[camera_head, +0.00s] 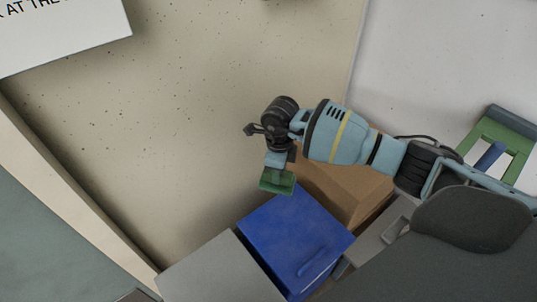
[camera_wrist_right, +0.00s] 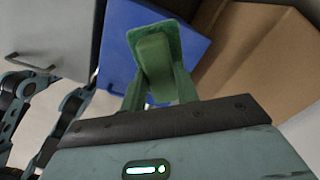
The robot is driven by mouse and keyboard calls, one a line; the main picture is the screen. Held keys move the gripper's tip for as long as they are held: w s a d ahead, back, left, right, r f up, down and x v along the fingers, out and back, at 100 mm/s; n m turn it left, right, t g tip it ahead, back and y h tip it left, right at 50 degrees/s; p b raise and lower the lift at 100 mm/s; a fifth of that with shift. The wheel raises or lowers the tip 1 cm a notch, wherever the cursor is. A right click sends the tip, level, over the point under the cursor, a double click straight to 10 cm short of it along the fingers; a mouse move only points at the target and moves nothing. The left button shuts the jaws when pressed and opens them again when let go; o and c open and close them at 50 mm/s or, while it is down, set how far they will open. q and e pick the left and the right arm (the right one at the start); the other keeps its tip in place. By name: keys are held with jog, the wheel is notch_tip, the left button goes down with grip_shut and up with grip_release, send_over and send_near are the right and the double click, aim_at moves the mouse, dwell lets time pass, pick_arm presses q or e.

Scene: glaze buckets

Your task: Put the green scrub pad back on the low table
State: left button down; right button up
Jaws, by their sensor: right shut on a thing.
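The green scrub pad (camera_head: 277,184) is a small green block with a flat, wider base, held in the air near the blue box. My right gripper (camera_head: 278,163) points down and is shut on the pad. In the right wrist view the pad (camera_wrist_right: 155,45) sits between the two fingertips, in front of the blue box. My left gripper is not in view in the head view. I cannot make out a surface that is surely the low table.
A blue box (camera_head: 290,235) with a handle stands below the pad. A grey cabinet (camera_head: 215,275) is left of it and a brown carton (camera_head: 345,185) right of it. A green frame with a blue bar (camera_head: 490,155) is at the far right.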

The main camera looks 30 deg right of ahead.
jog(key=s+a+r+n, duration=0.3)
jog(key=s+r+n, duration=0.2)
jog(key=n, duration=0.8)
jog(key=s+a+r+n, duration=0.4)
jog(key=s+r+n, duration=0.2)
jog(key=r+n, duration=0.6)
jog(key=shift+a+r+n, duration=0.2)
jog(key=shift+a+n, duration=0.05)
jog(key=shift+n, duration=0.85)
